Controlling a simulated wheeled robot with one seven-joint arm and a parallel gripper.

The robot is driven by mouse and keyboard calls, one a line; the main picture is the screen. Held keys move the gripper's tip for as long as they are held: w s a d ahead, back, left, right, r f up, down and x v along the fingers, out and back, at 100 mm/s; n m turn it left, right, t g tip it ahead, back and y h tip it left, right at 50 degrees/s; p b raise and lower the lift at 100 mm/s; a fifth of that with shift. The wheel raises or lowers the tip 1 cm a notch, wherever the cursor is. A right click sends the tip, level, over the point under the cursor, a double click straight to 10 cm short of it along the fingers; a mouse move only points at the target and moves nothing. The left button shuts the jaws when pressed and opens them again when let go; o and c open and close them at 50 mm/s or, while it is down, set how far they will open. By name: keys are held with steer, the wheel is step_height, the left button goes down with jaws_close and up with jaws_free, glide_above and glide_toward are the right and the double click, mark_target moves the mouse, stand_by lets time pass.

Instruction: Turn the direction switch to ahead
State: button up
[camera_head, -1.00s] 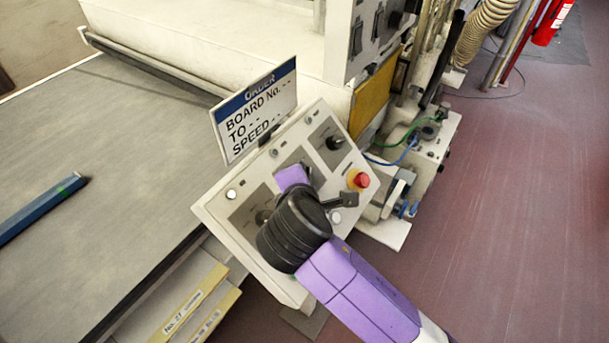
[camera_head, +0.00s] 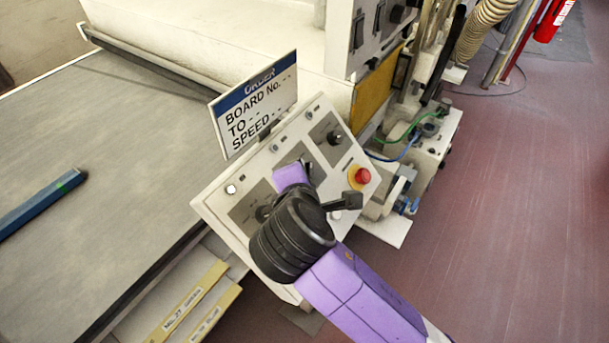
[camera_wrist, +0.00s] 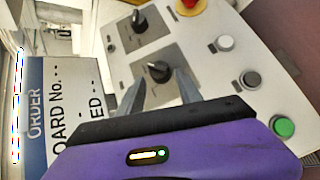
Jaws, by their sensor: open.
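The sloping control panel (camera_head: 215,205) carries several black rotary knobs on grey plates. Their labels are too small to read, so I cannot tell which is the direction switch. In the wrist view a black knob (camera_wrist: 158,70) on the middle grey plate lies between and just beyond the tips of my gripper (camera_wrist: 158,84). The gripper is open and empty, its two fingers either side of the knob; contact cannot be told. Another knob (camera_wrist: 139,20) is farther up, also seen in the head view (camera_head: 335,137). A third knob (camera_head: 263,213) is at the lower left. My wrist hides the panel's middle.
A red emergency button (camera_head: 362,175) is on the panel's right. White, dark and green (camera_wrist: 283,127) buttons line its edge in the wrist view. An order sign (camera_head: 253,105) stands behind the panel. A blue bar (camera_head: 40,204) lies on the grey conveyor (camera_head: 120,165).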

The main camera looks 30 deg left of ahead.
steer(key=v, duration=0.5)
steer(key=shift+b, duration=0.4)
